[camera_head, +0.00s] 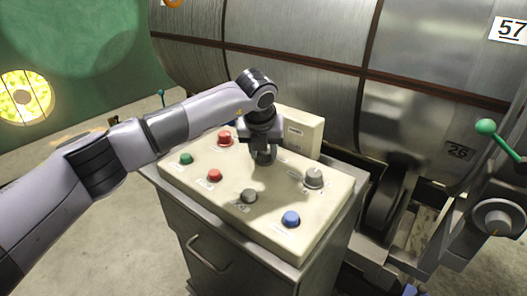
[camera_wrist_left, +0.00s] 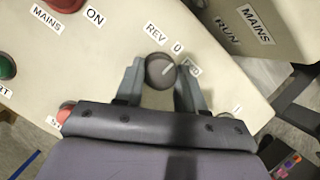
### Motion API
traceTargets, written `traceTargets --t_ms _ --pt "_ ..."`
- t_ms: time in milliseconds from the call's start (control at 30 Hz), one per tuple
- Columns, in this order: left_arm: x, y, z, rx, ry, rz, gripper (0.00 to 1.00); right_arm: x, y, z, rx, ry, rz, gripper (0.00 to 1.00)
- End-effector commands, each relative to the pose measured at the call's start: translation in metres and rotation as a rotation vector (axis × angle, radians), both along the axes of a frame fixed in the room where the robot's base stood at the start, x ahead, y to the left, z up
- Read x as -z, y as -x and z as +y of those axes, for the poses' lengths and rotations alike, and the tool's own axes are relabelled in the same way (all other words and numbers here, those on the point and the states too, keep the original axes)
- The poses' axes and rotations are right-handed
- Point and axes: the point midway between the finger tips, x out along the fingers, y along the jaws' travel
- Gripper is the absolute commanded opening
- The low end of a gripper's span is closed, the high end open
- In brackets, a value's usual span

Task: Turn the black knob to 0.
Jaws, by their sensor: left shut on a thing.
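The black knob (camera_wrist_left: 158,76) is a dark round knob with a pale pointer line, on the cream control panel (camera_head: 275,232). Labels REV and 0 (camera_wrist_left: 178,47) sit above it in the left wrist view, and a partly hidden label sits to its right. The pointer line slants up and right, between the 0 and the partly hidden label. My left gripper (camera_head: 263,156) points down at the panel; in the left wrist view its fingers (camera_wrist_left: 160,72) are on both sides of the knob, shut on it. In the head view the gripper largely hides the knob. My right gripper is not in view.
Near the gripper are a grey knob (camera_head: 313,177), red buttons (camera_head: 215,175), a green button (camera_head: 186,158), a grey button (camera_head: 249,195) and a blue button (camera_head: 291,218). A raised box (camera_head: 302,130) stands behind. A large metal drum (camera_head: 290,40) lies beyond the panel.

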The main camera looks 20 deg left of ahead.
Motion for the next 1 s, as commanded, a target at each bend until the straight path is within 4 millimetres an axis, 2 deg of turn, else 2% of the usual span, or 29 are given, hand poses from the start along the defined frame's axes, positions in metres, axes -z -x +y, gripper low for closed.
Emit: traceTargets --t_ms 567,600,633,667,1000 --pt "-0.0009 -0.0002 -0.0011 -0.036 0.003 -0.001 0.08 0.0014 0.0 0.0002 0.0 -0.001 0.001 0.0" --pt "-0.0008 -0.0002 -0.001 -0.036 0.003 -0.001 0.49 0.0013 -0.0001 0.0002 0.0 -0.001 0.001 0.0" --pt "-0.0009 -0.0002 -0.0011 -0.035 0.002 -0.001 0.58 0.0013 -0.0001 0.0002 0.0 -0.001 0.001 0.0" --pt "-0.0008 -0.0002 -0.001 -0.035 0.002 -0.001 0.64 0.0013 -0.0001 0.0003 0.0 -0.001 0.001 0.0" --pt "-0.0038 0.0009 -0.0009 -0.035 0.001 -0.001 0.64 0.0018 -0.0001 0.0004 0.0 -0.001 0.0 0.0"
